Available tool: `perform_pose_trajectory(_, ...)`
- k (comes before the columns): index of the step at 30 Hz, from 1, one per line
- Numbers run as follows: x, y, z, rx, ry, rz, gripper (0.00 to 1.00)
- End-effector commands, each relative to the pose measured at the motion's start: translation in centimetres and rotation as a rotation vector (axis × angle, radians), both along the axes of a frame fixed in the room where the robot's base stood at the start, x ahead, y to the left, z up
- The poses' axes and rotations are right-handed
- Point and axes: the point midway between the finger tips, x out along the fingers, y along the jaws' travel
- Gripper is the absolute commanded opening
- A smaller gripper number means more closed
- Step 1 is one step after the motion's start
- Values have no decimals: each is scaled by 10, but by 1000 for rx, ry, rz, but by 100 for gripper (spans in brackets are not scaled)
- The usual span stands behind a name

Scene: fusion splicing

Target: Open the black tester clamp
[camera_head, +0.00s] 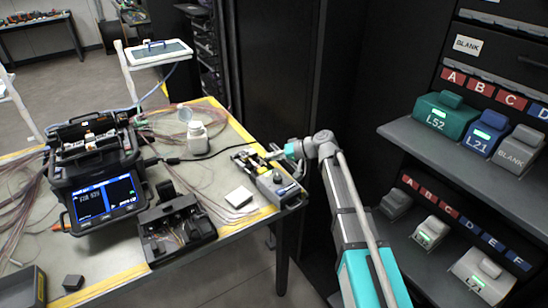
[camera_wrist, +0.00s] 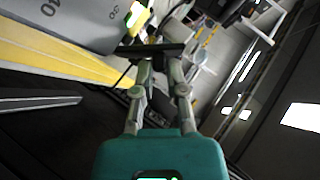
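The grey tester (camera_head: 281,188) sits at the table's right corner, with black and yellow parts at its far end. It also shows in the wrist view as a grey body (camera_wrist: 82,18) with dark markings at upper left. My gripper (camera_head: 270,157) is low beside the tester's far end. In the wrist view its two fingers (camera_wrist: 158,57) reach a black bar (camera_wrist: 150,49), which appears to be the black clamp. The bar crosses at the fingertips and hides them. A gap shows between the fingers, but I cannot tell whether they grip the bar.
A splicer (camera_head: 95,180) with a lit screen, a black open device (camera_head: 176,228), a white bottle (camera_head: 197,138) and a white block (camera_head: 239,197) stand on the table (camera_head: 110,268). Loose fibres lie among them. A dark rack with shelves (camera_head: 440,150) stands at right.

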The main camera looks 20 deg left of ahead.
Motion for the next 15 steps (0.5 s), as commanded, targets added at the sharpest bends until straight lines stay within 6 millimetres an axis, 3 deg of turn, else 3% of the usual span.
perform_pose_trajectory(15,2,-2,-2,16,24,-1,0)
